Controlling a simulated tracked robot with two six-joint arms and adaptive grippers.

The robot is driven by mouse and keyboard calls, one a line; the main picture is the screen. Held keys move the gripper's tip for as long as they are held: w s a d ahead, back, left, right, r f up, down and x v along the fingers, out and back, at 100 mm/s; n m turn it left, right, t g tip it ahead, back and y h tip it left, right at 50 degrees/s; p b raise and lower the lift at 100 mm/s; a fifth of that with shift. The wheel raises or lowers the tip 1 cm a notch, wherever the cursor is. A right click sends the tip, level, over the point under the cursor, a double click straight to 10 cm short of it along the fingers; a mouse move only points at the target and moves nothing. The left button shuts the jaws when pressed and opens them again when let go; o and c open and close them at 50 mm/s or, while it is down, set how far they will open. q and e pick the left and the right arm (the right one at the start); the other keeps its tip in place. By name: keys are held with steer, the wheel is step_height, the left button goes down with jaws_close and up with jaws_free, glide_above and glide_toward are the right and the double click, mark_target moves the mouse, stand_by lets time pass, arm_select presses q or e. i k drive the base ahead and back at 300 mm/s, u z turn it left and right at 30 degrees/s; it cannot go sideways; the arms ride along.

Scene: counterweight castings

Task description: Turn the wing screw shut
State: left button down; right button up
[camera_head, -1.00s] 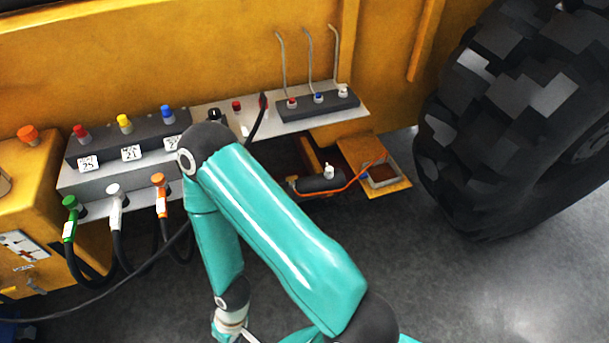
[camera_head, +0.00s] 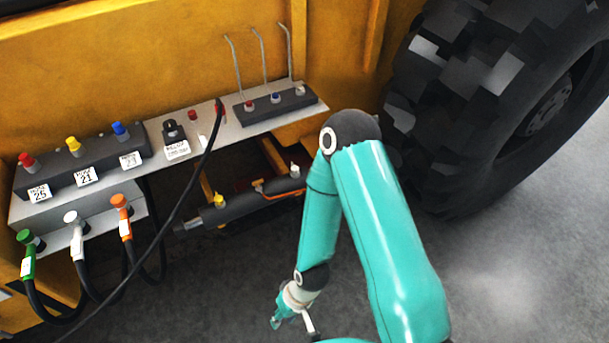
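A small black fitting with a winged-looking top (camera_head: 173,131) stands on the grey plate (camera_head: 205,128), above a white label; it may be the wing screw, but its shape is too small to be sure. It looks upright, and nothing touches it. My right arm comes up from the bottom right and bends down again, with its gripper (camera_head: 292,318) low in the picture, well below and right of the fitting and apart from the plate. The fingers are small and partly cut off, so their opening cannot be told. My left gripper is not in view.
A black cable (camera_head: 178,190) runs across in front of the plate. Three hoses with green, white and orange (camera_head: 122,215) ends hang at the left. A dark cylinder (camera_head: 245,203) lies under the plate. A big tyre (camera_head: 480,100) stands at the right. The floor below is open.

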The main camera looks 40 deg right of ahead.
mark_target(258, 181)
steer(key=z, duration=0.4)
steer(key=i, duration=1)
steer(key=u, duration=0.05)
